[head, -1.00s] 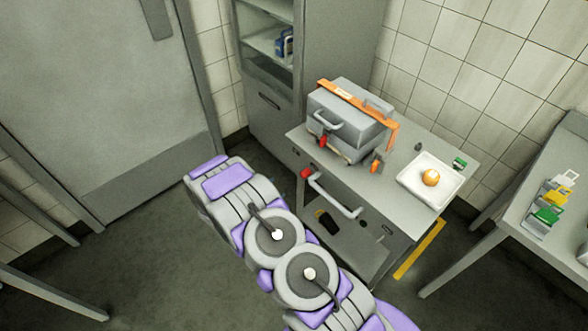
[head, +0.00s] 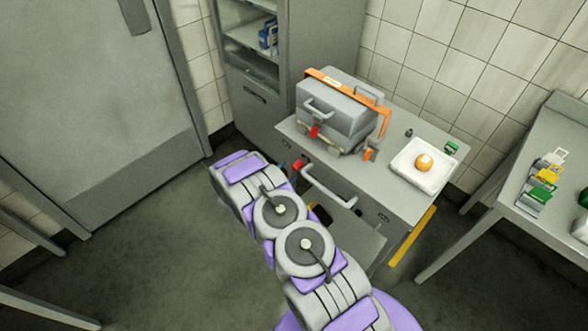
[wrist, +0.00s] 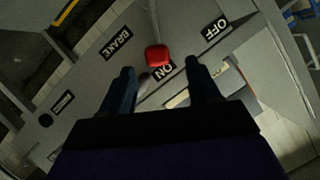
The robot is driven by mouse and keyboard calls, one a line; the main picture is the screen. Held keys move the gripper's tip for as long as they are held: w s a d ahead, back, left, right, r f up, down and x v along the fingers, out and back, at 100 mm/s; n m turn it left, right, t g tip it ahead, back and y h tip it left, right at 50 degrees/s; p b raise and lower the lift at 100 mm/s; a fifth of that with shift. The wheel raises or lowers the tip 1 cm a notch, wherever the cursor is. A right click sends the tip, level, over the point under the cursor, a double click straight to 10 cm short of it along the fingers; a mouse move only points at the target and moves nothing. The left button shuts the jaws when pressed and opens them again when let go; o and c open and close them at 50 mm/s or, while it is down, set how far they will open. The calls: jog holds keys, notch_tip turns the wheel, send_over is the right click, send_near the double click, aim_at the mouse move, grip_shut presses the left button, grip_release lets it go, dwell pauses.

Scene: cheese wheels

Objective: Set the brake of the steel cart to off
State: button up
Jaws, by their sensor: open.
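The steel cart (head: 395,208) stands against the tiled wall, with a handle bar on its front. Its brake lever ends in a red knob (head: 298,164) at the cart's left front. In the wrist view the red knob (wrist: 158,55) is close beside the ON label (wrist: 166,69). The OFF label (wrist: 216,30) is farther to the upper right, and the BRAKE label (wrist: 118,44) is to the left. My gripper (wrist: 161,78) is open and empty. Its dark fingers are apart, with the knob just beyond the gap between their tips. In the head view my arm mostly hides the gripper.
On the cart top are a grey case (head: 337,112) with an orange strap and a white tray (head: 405,178) holding an orange round thing. A grey cabinet (head: 275,125) stands behind. A side table (head: 500,215) is at right.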

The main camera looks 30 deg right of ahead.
aim_at(294, 168)
jog(key=x, duration=0.3)
jog(key=b+x, duration=0.1)
jog(key=x, duration=0.3)
jog(key=shift+s+d, duration=0.2)
jog(key=shift+s, duration=0.15)
jog(key=shift+a+r, duration=0.1)
jog(key=shift+a, duration=0.3)
jog(key=shift+d, duration=0.4)
jog(key=c, duration=0.6)
jog(key=shift+a, duration=0.1)
grip_shut()
